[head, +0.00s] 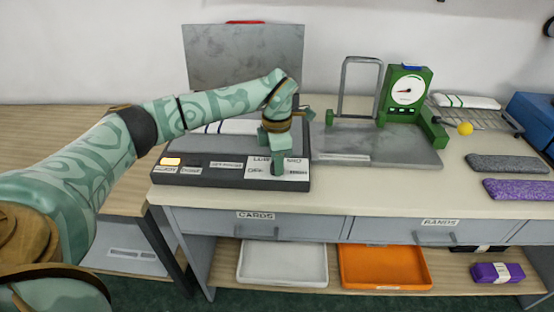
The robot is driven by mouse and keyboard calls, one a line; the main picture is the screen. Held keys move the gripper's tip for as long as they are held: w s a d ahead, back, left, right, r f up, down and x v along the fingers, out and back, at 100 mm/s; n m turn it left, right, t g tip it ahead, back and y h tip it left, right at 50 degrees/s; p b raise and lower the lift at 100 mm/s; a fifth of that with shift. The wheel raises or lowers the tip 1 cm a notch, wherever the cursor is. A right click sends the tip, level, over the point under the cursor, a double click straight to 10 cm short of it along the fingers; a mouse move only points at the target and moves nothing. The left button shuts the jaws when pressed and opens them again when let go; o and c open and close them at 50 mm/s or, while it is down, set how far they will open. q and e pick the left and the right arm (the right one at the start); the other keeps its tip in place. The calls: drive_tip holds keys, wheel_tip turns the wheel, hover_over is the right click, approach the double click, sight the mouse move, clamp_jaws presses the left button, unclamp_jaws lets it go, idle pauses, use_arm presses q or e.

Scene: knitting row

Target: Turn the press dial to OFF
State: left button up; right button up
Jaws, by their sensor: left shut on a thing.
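The press (215,176) sits on the counter with its grey metal lid (240,62) standing open. My left gripper (277,168) points down over the middle of this plate, shut on the dial, which is mostly hidden. I cannot read the dial's pointer. My right gripper is out of view.
Right of the press is a grey board (375,150) with a metal hoop and a green dial gauge (407,92). Drawers and trays (385,267) are below.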

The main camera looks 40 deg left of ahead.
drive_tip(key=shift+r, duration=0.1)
use_arm(q)
drive_tip(key=shift+r+n+p, duration=0.3)
drive_tip(key=shift+n+p, duration=0.5)
drive_tip(key=shift+p, duration=0.3)
drive_tip(key=n+p, duration=0.3)
drive_tip(key=shift+p, duration=0.3)
drive_tip(key=n+p, duration=0.3)
drive_tip(key=n, duration=0.1)
drive_tip(key=n+p, duration=0.2)
drive_tip(key=n, duration=0.1)
drive_tip(key=shift+n+p, duration=0.3)
drive_tip(key=shift+p, duration=0.05)
drive_tip(key=n+p, duration=0.4)
drive_tip(key=n, duration=0.2)
drive_tip(key=n+p, duration=0.1)
drive_tip(key=n, duration=0.2)
drive_tip(key=shift+f+n, duration=0.1)
drive_tip(key=shift+n, duration=0.2)
drive_tip(key=shift+n+p, duration=0.65)
drive_tip(key=shift+n, duration=0.25)
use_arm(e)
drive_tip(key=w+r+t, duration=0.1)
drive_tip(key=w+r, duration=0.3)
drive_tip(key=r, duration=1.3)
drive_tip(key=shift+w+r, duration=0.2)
use_arm(q)
drive_tip(key=shift+f, duration=0.1)
